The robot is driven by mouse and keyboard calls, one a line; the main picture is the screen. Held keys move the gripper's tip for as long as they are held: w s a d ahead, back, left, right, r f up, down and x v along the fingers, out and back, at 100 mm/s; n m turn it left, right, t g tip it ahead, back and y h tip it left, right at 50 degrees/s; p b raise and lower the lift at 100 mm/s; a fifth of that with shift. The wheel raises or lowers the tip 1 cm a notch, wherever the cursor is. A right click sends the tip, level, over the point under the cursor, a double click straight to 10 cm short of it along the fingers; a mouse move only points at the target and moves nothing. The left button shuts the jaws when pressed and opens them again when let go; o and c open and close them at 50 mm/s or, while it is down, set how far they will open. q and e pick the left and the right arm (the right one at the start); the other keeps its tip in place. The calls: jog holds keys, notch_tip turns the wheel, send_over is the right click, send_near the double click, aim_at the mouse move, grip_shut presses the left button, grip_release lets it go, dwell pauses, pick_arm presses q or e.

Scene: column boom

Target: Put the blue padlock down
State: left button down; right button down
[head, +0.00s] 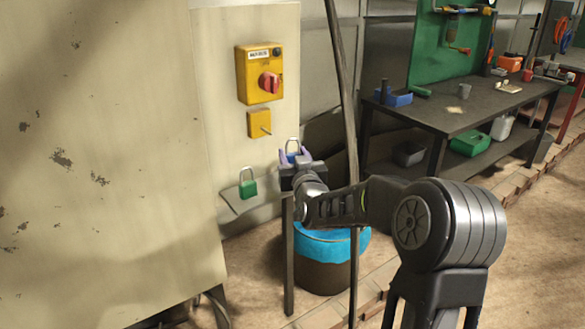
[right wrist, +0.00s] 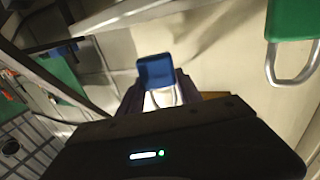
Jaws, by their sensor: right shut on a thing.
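The blue padlock (head: 294,157) is held upright in my right gripper (head: 295,159), its silver shackle pointing up in the head view. In the right wrist view the blue padlock (right wrist: 155,71) sits between the fingertips of my right gripper (right wrist: 158,92). The gripper partly hides the padlock's body in the head view. It is in front of the pale panel, to the right of the small ledge. My left gripper is out of view.
A green padlock (head: 248,188) stands on the small ledge (head: 236,206). Above are a yellow switch box (head: 259,73) with a red knob and a yellow hasp plate (head: 259,124). A blue-rimmed bin (head: 325,265) stands below. A dark workbench (head: 456,105) is at right.

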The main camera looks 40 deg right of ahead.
notch_tip(320, 180, down, 3)
jog(key=shift+f, duration=0.15)
jog(key=shift+w+f, duration=0.2)
jog(key=shift+f, duration=0.1)
jog(key=shift+f, duration=0.2)
jog(key=c, duration=0.8)
grip_release()
jog(key=shift+r, duration=0.15)
